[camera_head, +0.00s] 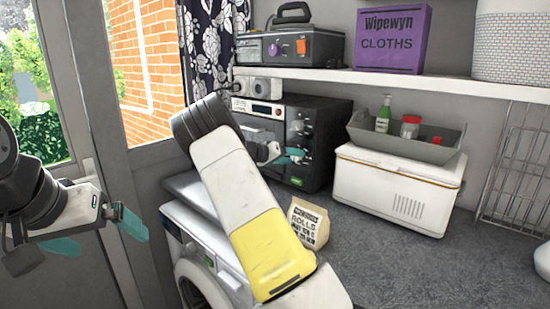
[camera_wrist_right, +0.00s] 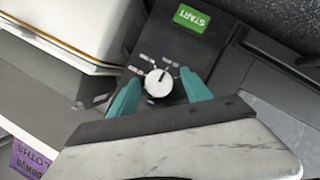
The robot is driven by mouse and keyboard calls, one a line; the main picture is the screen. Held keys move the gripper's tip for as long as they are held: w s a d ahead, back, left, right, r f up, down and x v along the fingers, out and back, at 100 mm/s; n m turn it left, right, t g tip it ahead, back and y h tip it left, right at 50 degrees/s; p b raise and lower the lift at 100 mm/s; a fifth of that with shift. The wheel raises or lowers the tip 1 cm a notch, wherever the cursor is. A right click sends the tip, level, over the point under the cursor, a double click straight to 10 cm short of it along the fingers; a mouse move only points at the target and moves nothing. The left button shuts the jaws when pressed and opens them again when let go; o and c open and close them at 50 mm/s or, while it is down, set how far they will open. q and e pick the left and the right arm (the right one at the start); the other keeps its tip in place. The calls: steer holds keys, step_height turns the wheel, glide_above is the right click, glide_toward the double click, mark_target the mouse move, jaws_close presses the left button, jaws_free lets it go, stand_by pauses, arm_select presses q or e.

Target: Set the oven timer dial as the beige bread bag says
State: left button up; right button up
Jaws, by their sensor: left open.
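The beige bread bag (camera_head: 309,224) stands on the counter, printed "ROLLS"; its smaller lines are too small to read. The black oven (camera_head: 318,125) is at the back, partly hidden by my right arm. Its white dial (camera_wrist_right: 158,83) shows in the right wrist view, with a dark pointer mark and small unreadable labels around it. The green START button (camera_wrist_right: 190,18) is beside it on the panel. My right gripper (camera_wrist_right: 161,77) has its teal fingers apart, one on each side of the dial, with a visible gap to it. My left gripper (camera_head: 113,243) is open and empty at the far left.
A white cool box (camera_head: 395,190) carrying a grey tray (camera_head: 405,140) with bottles stands right of the oven. A shelf (camera_head: 400,79) above holds a purple cloths box (camera_head: 392,38) and an appliance (camera_head: 290,46). The front right counter (camera_head: 400,270) is clear. A wire rack (camera_head: 515,165) is far right.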

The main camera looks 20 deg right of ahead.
steer(key=v, duration=0.7)
steer(key=shift+a, duration=0.35)
